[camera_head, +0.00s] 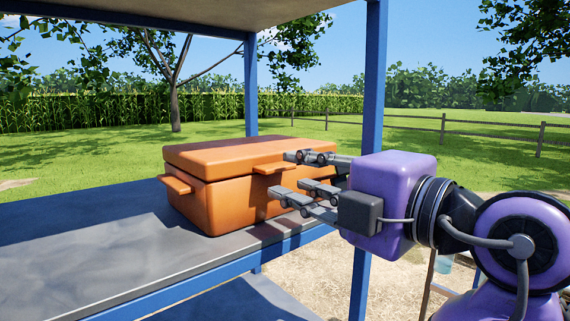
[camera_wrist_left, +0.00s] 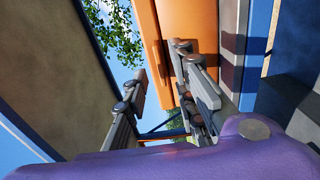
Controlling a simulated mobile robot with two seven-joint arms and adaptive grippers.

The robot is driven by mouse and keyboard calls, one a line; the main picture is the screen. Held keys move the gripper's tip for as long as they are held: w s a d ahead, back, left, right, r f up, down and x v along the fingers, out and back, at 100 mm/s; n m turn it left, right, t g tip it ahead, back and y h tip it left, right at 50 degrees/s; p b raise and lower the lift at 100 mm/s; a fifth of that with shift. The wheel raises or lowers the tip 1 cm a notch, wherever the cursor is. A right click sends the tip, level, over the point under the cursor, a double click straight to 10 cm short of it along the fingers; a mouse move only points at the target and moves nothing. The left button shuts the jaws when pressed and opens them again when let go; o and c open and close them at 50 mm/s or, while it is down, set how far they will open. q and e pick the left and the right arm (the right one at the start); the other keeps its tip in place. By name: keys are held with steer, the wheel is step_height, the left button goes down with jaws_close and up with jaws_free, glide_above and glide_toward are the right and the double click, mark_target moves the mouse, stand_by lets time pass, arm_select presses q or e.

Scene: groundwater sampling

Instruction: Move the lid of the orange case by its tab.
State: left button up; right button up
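The orange case (camera_head: 225,200) stands on the grey shelf with its lid (camera_head: 225,152) down on the body. One tab (camera_head: 270,168) sticks out from the lid's right-hand side; another (camera_head: 174,185) projects at the left end. My left gripper (camera_head: 284,176) is open at the case's right side, its upper fingers near the height of the side tab and its lower fingers below it. It looks empty; I cannot tell whether a finger touches the tab. In the left wrist view the case (camera_wrist_left: 192,25) shows beyond the spread fingers (camera_wrist_left: 165,97). My right gripper is not in view.
The grey shelf (camera_head: 85,255) has a blue frame and is clear in front of the case. A blue post (camera_head: 374,80) rises behind my left gripper. A roof panel (camera_head: 200,8) hangs overhead. A lower blue shelf (camera_head: 245,300) lies beneath.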

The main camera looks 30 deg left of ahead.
mark_target(283, 169)
arm_select(q)
steer(key=x, duration=0.2)
steer(key=shift+a+r, duration=0.1)
steer(key=shift+a, duration=0.2)
steer(key=shift+w+a+p, duration=0.2)
steer(key=shift+a+p, duration=0.15)
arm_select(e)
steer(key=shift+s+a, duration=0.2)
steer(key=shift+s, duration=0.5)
arm_select(q)
steer(key=shift+c, duration=0.5)
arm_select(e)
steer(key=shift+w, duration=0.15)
arm_select(q)
jaws_close()
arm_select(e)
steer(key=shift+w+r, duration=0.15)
